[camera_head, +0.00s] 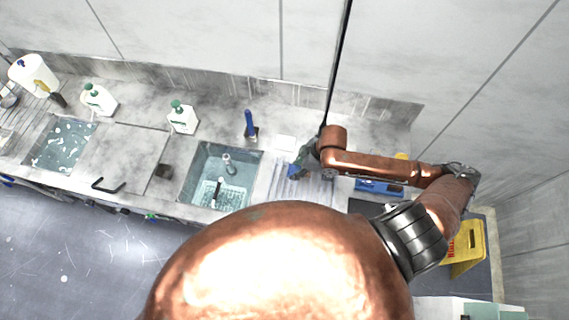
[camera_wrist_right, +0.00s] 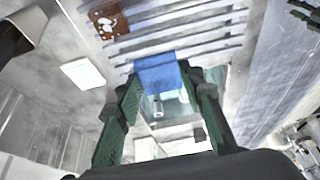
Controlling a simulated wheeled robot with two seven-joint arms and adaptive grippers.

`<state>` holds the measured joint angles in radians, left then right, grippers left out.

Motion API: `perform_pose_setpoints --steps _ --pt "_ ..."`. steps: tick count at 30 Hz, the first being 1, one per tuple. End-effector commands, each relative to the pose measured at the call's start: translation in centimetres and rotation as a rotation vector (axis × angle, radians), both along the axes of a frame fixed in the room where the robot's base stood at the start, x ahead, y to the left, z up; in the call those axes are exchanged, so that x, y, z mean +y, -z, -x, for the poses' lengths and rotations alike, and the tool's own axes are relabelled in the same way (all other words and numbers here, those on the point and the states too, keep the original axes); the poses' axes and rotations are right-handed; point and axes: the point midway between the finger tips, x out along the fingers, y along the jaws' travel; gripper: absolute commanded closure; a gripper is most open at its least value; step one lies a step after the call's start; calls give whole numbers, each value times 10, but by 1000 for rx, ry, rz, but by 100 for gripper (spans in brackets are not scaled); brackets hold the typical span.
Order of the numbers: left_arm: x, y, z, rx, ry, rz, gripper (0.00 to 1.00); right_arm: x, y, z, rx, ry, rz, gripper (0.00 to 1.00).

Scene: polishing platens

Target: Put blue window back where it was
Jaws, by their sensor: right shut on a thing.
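My right gripper (camera_head: 300,165) is over the ridged drainboard to the right of the sink in the head view. In the right wrist view its two dark green fingers (camera_wrist_right: 161,82) are closed on either side of a flat blue piece (camera_wrist_right: 160,70), which I take as the blue window. The piece lies between the fingertips, above or at the ridges; whether it touches them I cannot tell. In the head view the piece is mostly hidden by the gripper. My left gripper does not show in the head view.
A sink with a basket (camera_head: 212,193) lies left of the drainboard (camera_head: 300,191). A blue upright object (camera_head: 249,124) and a white square (camera_head: 285,143) are behind it. Green-capped bottles (camera_head: 182,119) stand further left. A blue tray (camera_head: 378,187) is right, a yellow sign (camera_head: 466,246) beyond.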

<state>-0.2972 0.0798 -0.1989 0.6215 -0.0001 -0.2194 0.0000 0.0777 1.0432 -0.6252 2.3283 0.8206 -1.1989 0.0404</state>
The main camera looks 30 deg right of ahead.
Motion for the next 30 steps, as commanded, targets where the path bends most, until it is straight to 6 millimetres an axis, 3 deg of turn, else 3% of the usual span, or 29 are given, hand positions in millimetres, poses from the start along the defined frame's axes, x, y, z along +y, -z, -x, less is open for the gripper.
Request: perform_pose_setpoints --steps 4,12,19,25,30 --pt "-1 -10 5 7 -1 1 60 5 12 -37 -1 2 -2 91" --pt "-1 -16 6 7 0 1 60 9 58 -72 0 2 -1 91" --pt "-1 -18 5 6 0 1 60 10 73 -83 0 1 -1 91" --pt "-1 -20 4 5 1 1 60 9 100 -83 0 2 1 91" --pt "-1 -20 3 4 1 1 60 9 104 -83 -1 1 1 91"
